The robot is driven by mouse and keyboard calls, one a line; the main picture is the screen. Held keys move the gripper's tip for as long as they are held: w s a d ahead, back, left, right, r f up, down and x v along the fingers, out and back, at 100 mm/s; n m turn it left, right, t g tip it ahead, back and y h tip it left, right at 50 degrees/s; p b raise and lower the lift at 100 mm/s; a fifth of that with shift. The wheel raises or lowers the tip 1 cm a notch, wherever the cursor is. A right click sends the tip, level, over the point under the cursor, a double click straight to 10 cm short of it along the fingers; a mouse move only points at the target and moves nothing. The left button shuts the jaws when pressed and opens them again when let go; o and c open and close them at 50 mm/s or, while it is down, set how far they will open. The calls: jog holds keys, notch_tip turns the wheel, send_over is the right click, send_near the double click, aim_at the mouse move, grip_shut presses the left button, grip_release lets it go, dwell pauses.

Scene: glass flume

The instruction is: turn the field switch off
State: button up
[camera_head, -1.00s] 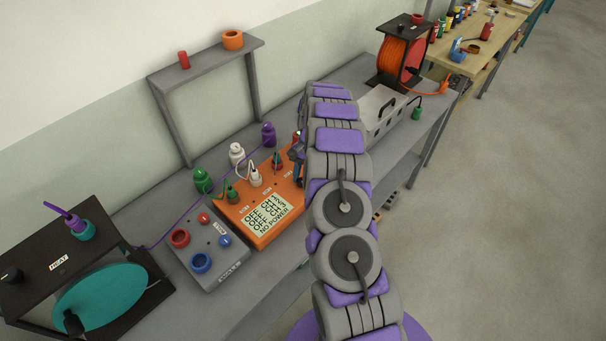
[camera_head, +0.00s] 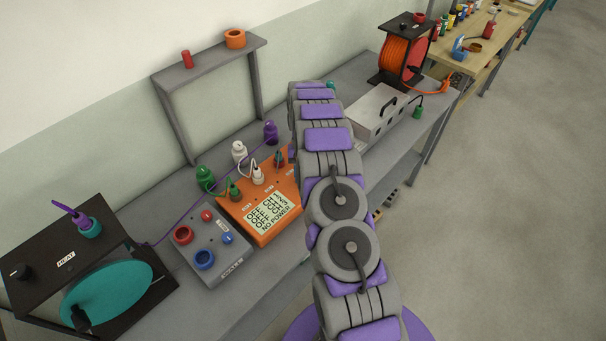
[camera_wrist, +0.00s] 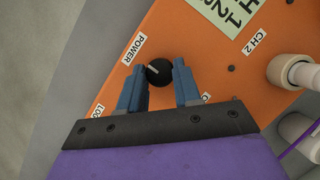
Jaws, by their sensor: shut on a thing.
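In the wrist view, my gripper (camera_wrist: 159,70) has its two blue fingers on either side of a small black knob (camera_wrist: 158,74) with a white pointer line. The knob is beside a POWER label (camera_wrist: 132,48) on an orange box (camera_wrist: 195,35). In the head view, the orange box (camera_head: 262,236) has a display reading OFF for its channels and NO POWER. My arm hides the gripper and the knob there. A grey box (camera_head: 211,243) left of it has red and blue sockets and a small blue-and-white part (camera_head: 228,238). No label reading FIELD is legible.
Green (camera_head: 205,177), white (camera_head: 239,152) and purple (camera_head: 270,132) plugs or bottles stand behind the orange box. A black HEAT stand (camera_head: 80,255) is at left. A silver case (camera_head: 372,110) and orange cable reel (camera_head: 397,60) are farther right. Open floor lies right.

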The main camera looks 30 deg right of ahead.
jog(key=o, duration=1.1)
jog(key=shift+c, duration=0.2)
jog(key=p+v, duration=1.3)
jog(key=v, duration=0.4)
jog(key=shift+p, duration=0.35)
jog(key=shift+d+r+p, duration=0.15)
jog(key=shift+p, duration=0.6)
jog(key=shift+p, duration=0.35)
jog(key=shift+w, duration=0.1)
